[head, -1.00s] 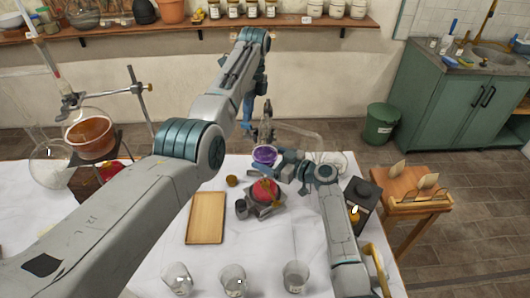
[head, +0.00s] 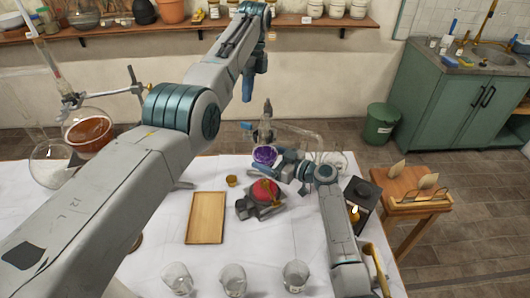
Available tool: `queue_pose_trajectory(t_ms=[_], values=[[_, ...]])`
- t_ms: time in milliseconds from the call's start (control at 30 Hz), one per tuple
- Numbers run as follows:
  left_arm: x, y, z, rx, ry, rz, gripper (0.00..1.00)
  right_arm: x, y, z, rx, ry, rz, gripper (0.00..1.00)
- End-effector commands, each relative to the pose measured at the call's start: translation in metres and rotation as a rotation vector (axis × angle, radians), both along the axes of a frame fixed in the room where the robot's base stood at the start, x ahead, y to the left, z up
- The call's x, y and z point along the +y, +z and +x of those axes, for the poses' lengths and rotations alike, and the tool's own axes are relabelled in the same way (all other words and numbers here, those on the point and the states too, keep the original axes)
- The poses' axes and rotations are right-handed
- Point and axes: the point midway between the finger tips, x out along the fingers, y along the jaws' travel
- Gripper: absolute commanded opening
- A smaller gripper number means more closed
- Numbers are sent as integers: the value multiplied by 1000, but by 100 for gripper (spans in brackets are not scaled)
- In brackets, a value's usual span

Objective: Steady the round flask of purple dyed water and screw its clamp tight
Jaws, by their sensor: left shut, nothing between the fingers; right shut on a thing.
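The round flask of purple dyed water (head: 264,156) stands toward the back of the white-covered table, with its neck and glass fittings rising above it. A small dark clamp part (head: 246,126) sticks out to the left of the neck. My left gripper (head: 248,98) points down above and left of this part, apart from it, shut and empty. My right gripper (head: 282,158) reaches in from the right at the flask's side and is shut on the flask; the contact is partly hidden by the fingers.
A red round thing on a dark stand (head: 244,209) sits in front of the flask. A wooden tray (head: 205,218) lies left of it. Several glass beakers (head: 232,279) line the front. An amber flask (head: 88,130) stands left. A black lantern (head: 365,195) is at right.

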Motion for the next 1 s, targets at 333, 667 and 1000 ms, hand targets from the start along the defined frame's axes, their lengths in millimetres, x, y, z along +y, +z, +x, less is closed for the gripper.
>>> queue_pose_trajectory(t_ms=[333, 667, 1000], values=[[0, 0, 0, 0, 0, 0, 0, 0, 1, 0, -1, 0, 0, 58], [0, 0, 0, 0, 0, 0, 0, 0, 0, 0, -1, 0, 1, 100], [0, -1, 0, 0, 0, 0, 0, -20, 1, -13, 0, -2, -4, 100]])
